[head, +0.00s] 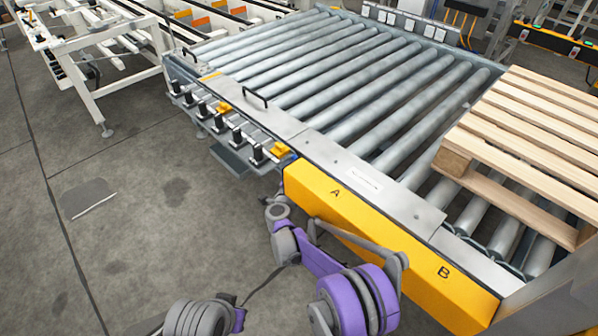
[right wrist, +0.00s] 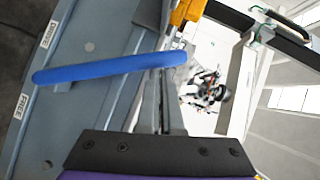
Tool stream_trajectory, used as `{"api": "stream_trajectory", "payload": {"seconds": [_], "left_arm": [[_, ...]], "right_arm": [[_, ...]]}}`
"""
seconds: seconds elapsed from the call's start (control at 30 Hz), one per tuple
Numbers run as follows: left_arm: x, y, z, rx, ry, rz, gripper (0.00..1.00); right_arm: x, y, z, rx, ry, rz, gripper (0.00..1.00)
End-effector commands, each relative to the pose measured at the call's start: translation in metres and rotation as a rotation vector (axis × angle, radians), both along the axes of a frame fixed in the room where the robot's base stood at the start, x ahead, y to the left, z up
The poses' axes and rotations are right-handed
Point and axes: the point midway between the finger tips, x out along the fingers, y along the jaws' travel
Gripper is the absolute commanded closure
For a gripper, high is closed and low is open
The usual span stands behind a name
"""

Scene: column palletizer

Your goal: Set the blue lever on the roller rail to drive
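The blue lever (right wrist: 110,68) shows in the right wrist view as a long bar lying nearly level across a grey-blue panel (right wrist: 85,110). Its left end points between two small white labels, an upper one (right wrist: 48,34) and a lower one (right wrist: 20,105); their lettering is too small to read surely. My right gripper (right wrist: 166,82) has its fingers close together, tips just under the lever's right end; I cannot tell whether they touch it. The lever is hidden in the head view. My left gripper is not seen.
In the head view the roller rail (head: 340,90) has a yellow side panel (head: 370,235) marked A and B. A wooden pallet (head: 530,130) sits on its right end. A white frame (head: 85,80) stands at the upper left.

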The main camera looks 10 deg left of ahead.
Motion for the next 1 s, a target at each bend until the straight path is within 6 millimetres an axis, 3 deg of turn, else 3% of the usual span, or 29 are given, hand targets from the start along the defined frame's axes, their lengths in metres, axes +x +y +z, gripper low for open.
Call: {"api": "stream_trajectory", "payload": {"seconds": [0.37, 0.8, 1.0], "left_arm": [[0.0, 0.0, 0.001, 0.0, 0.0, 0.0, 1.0], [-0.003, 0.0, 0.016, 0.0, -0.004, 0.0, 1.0], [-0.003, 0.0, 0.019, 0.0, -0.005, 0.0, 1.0]], "right_arm": [[-0.004, 0.006, 0.001, 0.004, 0.001, 0.014, 1.0], [-0.083, 0.006, 0.016, 0.002, -0.003, 0.006, 1.0], [-0.105, 0.006, 0.019, 0.002, -0.004, 0.003, 1.0]]}}
